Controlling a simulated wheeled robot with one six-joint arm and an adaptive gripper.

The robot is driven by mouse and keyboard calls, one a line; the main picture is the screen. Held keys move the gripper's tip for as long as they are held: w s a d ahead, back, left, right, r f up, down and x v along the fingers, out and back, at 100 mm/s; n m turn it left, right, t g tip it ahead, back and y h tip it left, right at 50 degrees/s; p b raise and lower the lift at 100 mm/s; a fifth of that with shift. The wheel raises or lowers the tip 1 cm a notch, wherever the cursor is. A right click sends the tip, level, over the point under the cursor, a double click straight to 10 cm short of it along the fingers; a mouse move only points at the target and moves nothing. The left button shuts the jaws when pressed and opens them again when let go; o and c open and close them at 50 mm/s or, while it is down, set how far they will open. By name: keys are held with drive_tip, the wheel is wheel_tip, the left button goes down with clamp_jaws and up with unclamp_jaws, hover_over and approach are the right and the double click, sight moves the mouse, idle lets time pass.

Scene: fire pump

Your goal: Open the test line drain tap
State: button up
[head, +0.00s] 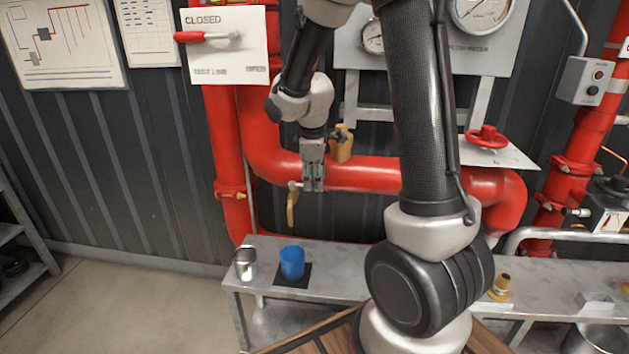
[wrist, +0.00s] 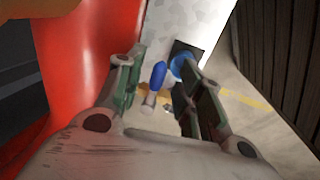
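A brass tap (head: 292,208) with a grey stub hangs at the red pipe, above the left end of the bench, in the head view. My gripper (head: 313,188) points down just right of it, in front of the pipe. In the wrist view my gripper (wrist: 160,62) is open, its two fingers apart. A blue handle-like piece (wrist: 158,75) with a grey stub below it appears between the fingers; I cannot tell whether they touch it. This blue piece is not visible in the head view. A blue cup (head: 292,262) stands on a black mat (head: 283,281) below the tap.
A metal cup (head: 245,263) stands left of the mat on the metal bench (head: 335,283). The red pipe (head: 360,174) runs close behind my gripper, with a tan block (head: 342,144) above it. A red lever (head: 205,36) sits on a plate marked CLOSED.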

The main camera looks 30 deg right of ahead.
drive_tip(key=shift+w+f, duration=0.1)
drive_tip(key=shift+f, duration=0.5)
drive_tip(key=shift+c, duration=0.4)
clamp_jaws()
